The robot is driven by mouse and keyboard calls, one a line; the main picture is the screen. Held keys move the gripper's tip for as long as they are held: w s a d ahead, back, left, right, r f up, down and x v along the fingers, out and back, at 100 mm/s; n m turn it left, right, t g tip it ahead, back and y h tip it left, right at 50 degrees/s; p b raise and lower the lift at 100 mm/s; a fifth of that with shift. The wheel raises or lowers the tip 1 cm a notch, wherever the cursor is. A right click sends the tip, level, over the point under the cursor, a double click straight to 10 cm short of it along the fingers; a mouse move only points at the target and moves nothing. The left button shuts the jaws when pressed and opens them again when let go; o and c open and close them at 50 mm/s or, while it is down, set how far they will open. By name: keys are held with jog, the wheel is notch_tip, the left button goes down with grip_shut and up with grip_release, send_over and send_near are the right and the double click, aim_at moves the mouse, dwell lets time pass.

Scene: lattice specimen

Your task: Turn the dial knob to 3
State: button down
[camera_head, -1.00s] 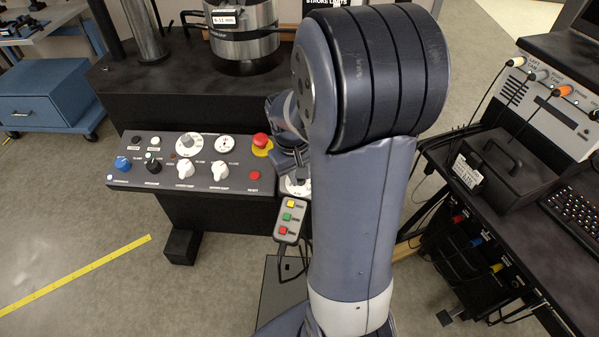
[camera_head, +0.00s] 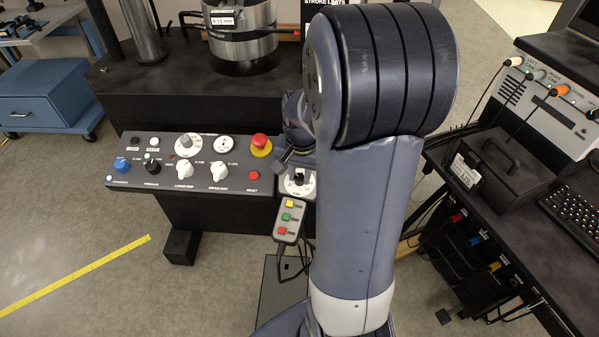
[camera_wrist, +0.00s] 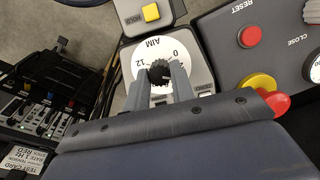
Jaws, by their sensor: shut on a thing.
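The dial knob (camera_wrist: 158,70) is small, black and ribbed, at the centre of a white round dial face (camera_wrist: 150,52) marked AIM, with 0, 2 and 12 readable. The 3 cannot be made out, and neither can the setting. In the wrist view my gripper (camera_wrist: 161,83) has its two grey fingers on either side of the knob, shut on it. In the head view the dial face (camera_head: 288,188) and the black knob (camera_head: 299,179) show just left of my arm. My gripper (camera_head: 284,160) is partly hidden there.
A pendant (camera_head: 287,219) with yellow, green and red buttons hangs just below the dial. The console (camera_head: 130,178) to the left carries knobs, a red button and a red emergency stop (camera_head: 260,142). A dark desk (camera_head: 455,215) with a keyboard stands at right.

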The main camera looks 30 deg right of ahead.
aim_at(302, 180)
jog(key=shift+m, duration=0.4)
jog(key=c, duration=1.2)
grip_release()
notch_tip(302, 180, up, 11)
jog(key=s+p, duration=0.1)
jog(key=shift+f, duration=0.15)
